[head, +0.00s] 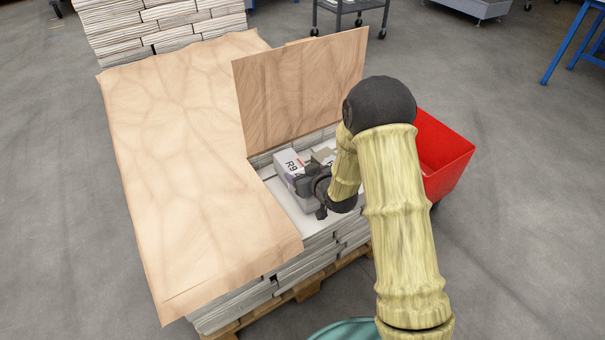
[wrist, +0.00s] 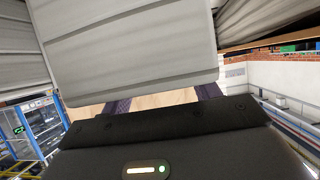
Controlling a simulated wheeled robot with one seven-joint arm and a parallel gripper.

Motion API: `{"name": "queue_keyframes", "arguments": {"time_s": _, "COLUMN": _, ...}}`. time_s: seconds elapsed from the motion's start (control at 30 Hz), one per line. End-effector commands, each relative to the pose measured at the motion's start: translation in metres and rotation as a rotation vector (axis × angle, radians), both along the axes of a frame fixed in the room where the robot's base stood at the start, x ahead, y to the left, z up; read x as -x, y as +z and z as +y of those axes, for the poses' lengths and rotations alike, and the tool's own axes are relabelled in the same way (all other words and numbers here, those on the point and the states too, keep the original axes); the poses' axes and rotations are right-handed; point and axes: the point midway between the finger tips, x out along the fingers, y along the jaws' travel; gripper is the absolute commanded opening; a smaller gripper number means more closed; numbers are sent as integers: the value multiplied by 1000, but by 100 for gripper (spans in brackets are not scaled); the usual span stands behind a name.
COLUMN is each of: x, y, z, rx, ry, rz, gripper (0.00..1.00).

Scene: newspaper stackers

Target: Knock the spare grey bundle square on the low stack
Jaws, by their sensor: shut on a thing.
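A grey bundle marked R9 (head: 284,164) sits on the pale top of the low stack (head: 308,225), at the near right part of the pallet load. My gripper (head: 312,188) is at its right side, shut on it; my wrist hides part of the contact. In the wrist view a large grey bundle (wrist: 130,45) fills the upper middle, in front of my gripper's dark fingers (wrist: 165,98). A second grey-beige bundle (head: 323,156) with a label lies just behind and right of the first, partly hidden by my arm. I cannot tell how square the held bundle sits.
A creased brown paper sheet (head: 180,170) covers the higher stack to the left. A brown board (head: 300,85) stands upright behind the low stack. A red bin (head: 445,155) is close on the right. More stacked papers (head: 155,25) stand at the back left. Grey floor is open around.

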Motion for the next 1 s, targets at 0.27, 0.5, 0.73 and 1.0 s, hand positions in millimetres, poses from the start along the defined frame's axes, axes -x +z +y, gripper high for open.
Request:
{"name": "queue_keyframes", "arguments": {"time_s": 0.27, "x": -1, "y": 21, "z": 1, "rx": -3, "ry": 0, "rz": -7, "gripper": 0}}
{"name": "queue_keyframes", "arguments": {"time_s": 0.5, "x": -1, "y": 34, "z": 1, "rx": -3, "ry": 0, "rz": -7, "gripper": 0}}
{"name": "queue_keyframes", "arguments": {"time_s": 0.73, "x": -1, "y": 46, "z": 1, "rx": -3, "ry": 0, "rz": -6, "gripper": 0}}
{"name": "queue_keyframes", "arguments": {"time_s": 1.0, "x": -1, "y": 55, "z": 1, "rx": -3, "ry": 0, "rz": -6, "gripper": 0}}
